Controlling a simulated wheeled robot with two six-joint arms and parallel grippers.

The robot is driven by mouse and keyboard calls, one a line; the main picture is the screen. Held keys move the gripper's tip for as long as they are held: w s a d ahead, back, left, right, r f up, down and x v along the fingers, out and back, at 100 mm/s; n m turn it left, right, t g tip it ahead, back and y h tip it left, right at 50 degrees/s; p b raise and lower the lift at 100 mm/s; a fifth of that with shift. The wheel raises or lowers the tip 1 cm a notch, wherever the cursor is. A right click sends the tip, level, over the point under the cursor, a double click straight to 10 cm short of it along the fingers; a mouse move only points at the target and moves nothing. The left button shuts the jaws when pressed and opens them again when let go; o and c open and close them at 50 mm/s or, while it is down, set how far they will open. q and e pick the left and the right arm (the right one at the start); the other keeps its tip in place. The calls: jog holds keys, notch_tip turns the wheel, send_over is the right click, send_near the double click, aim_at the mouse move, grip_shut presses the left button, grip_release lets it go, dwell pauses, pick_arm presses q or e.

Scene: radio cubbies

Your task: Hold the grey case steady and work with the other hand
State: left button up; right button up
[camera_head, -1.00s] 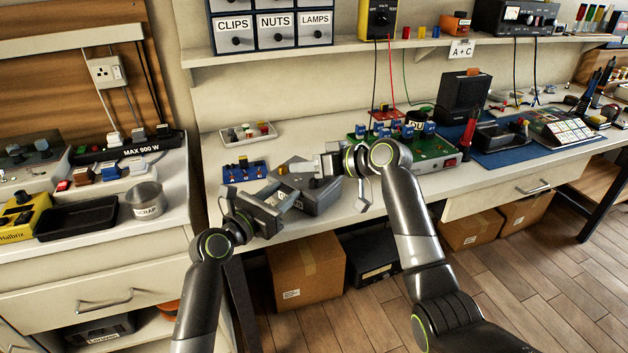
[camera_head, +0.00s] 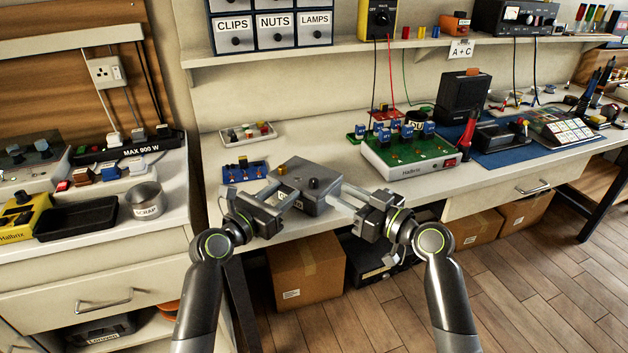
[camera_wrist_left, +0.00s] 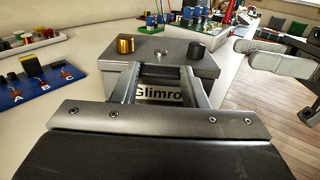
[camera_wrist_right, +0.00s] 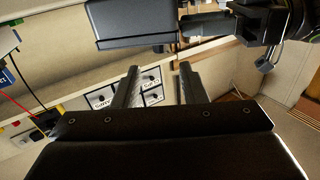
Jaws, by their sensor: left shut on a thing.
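The grey case (camera_head: 318,180) sits on the bench near its front edge, with a gold knob (camera_head: 282,170) and a dark knob (camera_head: 314,183) on top. Its label, reading "Glimro", shows between my left fingers in the left wrist view (camera_wrist_left: 160,93). My left gripper (camera_head: 289,197) is shut on the front left part of the case. My right gripper (camera_head: 340,202) points left at the case's right side, its fingers apart with nothing between them.
A blue switch board (camera_head: 245,172) lies left of the case, with a white parts tray (camera_head: 248,134) behind. A green circuit board (camera_head: 415,155) stands at the right. The bench behind the case is clear. A cardboard box (camera_head: 308,272) is below the bench.

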aim_at(317, 183)
jog(key=x, duration=0.8)
jog(key=shift+w+a, duration=0.3)
grip_shut()
jog(key=shift+m+t+h, duration=1.4)
jog(key=shift+h, duration=0.6)
grip_release()
